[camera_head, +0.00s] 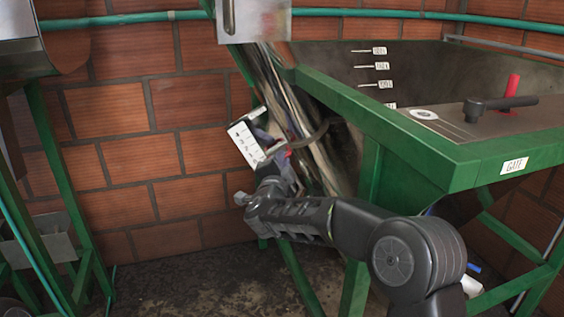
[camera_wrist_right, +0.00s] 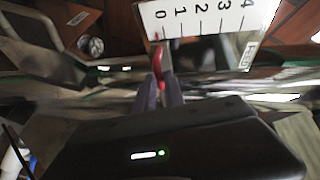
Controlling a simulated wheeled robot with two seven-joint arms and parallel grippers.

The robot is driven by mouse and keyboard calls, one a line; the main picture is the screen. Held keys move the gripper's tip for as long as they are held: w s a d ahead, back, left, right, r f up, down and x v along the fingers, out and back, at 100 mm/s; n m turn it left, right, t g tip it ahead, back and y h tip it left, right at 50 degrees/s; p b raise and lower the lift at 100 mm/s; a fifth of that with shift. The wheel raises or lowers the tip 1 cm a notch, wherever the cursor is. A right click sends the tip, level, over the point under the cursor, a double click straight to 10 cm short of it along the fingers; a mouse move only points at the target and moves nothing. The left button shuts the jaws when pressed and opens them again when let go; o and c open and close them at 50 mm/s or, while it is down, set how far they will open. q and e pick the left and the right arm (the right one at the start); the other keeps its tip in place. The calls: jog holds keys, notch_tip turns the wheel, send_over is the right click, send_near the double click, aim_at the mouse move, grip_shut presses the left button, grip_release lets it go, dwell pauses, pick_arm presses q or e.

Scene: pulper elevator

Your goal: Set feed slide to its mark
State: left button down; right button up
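The white feed scale (camera_wrist_right: 205,32) has numbers 0 to 4 and the word FEED. It also shows in the head view (camera_head: 245,143), tilted on the machine's sloping chute. In the right wrist view a red piece, seemingly the feed slide's handle (camera_wrist_right: 161,66), stands at the scale's 0 end. My right gripper (camera_wrist_right: 163,92) has its fingers close together on this red piece. In the head view the right gripper (camera_head: 282,164) is beside the chute, just below the scale, and its fingertips are partly hidden. My left gripper is not in view. No separate target mark is readable.
A green-framed hopper (camera_head: 440,150) with a GATE label and a black lever (camera_head: 500,104) stands at the right. A metal box (camera_head: 252,20) is above the chute. A green stand (camera_head: 50,170) is at the left. The floor (camera_head: 210,285) between is clear.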

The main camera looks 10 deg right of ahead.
grip_shut()
dwell(0.9)
jog(key=r+p, duration=0.1)
jog(key=a+r+p, duration=0.1)
jog(key=r, duration=0.1)
jog(key=a+r+p, duration=0.1)
jog(key=shift+s+a+r, duration=0.1)
jog(key=shift+a+r, duration=0.1)
jog(key=shift+r, duration=0.15)
jog(key=shift+o, duration=2.4)
grip_release()
jog(key=shift+f, duration=0.1)
